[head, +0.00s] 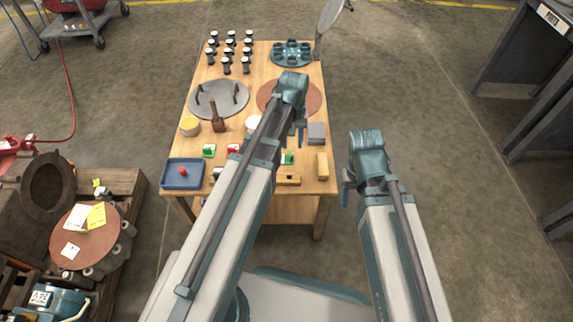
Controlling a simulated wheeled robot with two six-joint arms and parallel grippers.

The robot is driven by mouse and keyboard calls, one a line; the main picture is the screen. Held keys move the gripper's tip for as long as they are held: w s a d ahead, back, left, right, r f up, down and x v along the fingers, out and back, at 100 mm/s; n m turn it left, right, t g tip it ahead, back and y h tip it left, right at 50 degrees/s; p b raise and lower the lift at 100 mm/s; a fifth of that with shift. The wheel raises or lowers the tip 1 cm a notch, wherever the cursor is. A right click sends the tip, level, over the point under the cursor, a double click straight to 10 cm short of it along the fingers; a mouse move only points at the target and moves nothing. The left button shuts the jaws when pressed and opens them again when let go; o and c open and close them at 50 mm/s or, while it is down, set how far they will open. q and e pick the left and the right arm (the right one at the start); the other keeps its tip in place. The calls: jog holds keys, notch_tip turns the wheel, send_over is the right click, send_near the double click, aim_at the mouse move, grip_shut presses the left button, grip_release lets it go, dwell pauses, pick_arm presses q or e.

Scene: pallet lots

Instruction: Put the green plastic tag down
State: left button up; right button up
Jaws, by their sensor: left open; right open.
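A green tag (208,151) lies on the wooden table, left of a red tag (233,149). Another green piece (288,158) shows on the table beside my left forearm, just below my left gripper (298,134). I cannot tell which green piece is the plastic tag of the task. My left gripper is open and points down over the table's right half; its arm hides part of the tabletop. My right gripper (348,192) is open, off the table's right edge, with nothing seen in it.
On the table (254,62) are a blue tray (183,174) with a red item, a grey disc with handles (219,99), a brown disc (313,96), a grey block (317,133), a yellow block (322,166) and several black-and-white pieces (229,47). A loaded pallet (128,184) stands left.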

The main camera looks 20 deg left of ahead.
aim_at(285, 157)
pick_arm(q)
jog(key=shift+f, duration=0.25)
pick_arm(e)
jog(key=shift+f, duration=0.3)
pick_arm(q)
jog(key=f+b, duration=0.5)
jog(key=shift+a+f, duration=0.15)
jog(key=shift+a, duration=0.25)
pick_arm(e)
notch_tip(285, 157, down, 5)
jog(key=shift+a+f, duration=0.1)
pick_arm(q)
grip_shut()
